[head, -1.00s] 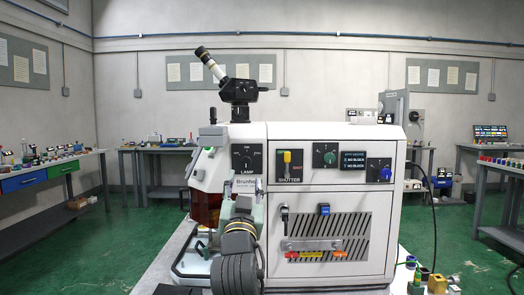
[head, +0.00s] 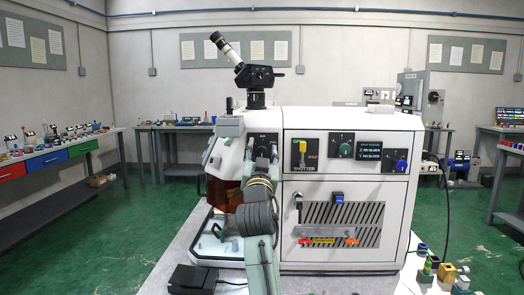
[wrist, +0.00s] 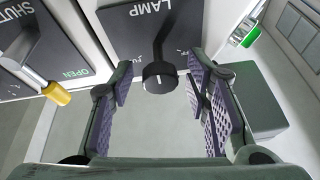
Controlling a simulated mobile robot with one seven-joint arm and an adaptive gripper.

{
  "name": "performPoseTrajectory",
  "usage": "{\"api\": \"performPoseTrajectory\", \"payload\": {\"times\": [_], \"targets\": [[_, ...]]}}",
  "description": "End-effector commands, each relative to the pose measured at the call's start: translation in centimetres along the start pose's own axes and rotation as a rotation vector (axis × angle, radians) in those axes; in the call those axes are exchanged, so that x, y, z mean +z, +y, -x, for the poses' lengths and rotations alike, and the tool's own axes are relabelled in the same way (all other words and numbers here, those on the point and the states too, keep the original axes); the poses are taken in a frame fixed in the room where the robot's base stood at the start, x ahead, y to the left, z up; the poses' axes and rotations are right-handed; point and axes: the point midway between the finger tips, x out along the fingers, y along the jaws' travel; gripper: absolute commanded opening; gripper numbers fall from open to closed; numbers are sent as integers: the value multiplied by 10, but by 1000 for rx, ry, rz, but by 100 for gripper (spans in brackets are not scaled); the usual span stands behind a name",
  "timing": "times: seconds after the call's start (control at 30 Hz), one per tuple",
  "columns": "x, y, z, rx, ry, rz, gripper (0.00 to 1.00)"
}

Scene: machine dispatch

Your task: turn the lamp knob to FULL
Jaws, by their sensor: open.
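The lamp knob (wrist: 159,77) is a dark round knob on a black stem, with a white mark on its face. It stands out from the black LAMP panel (wrist: 128,18) in the wrist view. My gripper (wrist: 160,88) is open, with one finger to the left of the knob and one to the right. Gaps show on both sides, and I see no contact. The small panel labels are partly hidden by the knob and fingers. In the head view my gripper (head: 262,156) is in front of the LAMP panel (head: 264,138) and hides the knob.
The shutter panel has a yellow-tipped lever (wrist: 55,92) left of my gripper. A green-fronted part (wrist: 250,37) is to the right.

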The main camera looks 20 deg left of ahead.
Motion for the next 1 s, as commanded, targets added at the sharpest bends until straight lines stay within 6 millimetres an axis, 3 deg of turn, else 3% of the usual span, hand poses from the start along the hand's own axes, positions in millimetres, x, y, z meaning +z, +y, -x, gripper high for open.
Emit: {"api": "performPoseTrajectory", "payload": {"times": [0.07, 0.7, 1.0], "targets": [[0, 0, 0, 0, 0, 0, 43], [0, 0, 0, 0, 0, 0, 0], [1, -1, 1, 6, 1, -18, 0]]}}
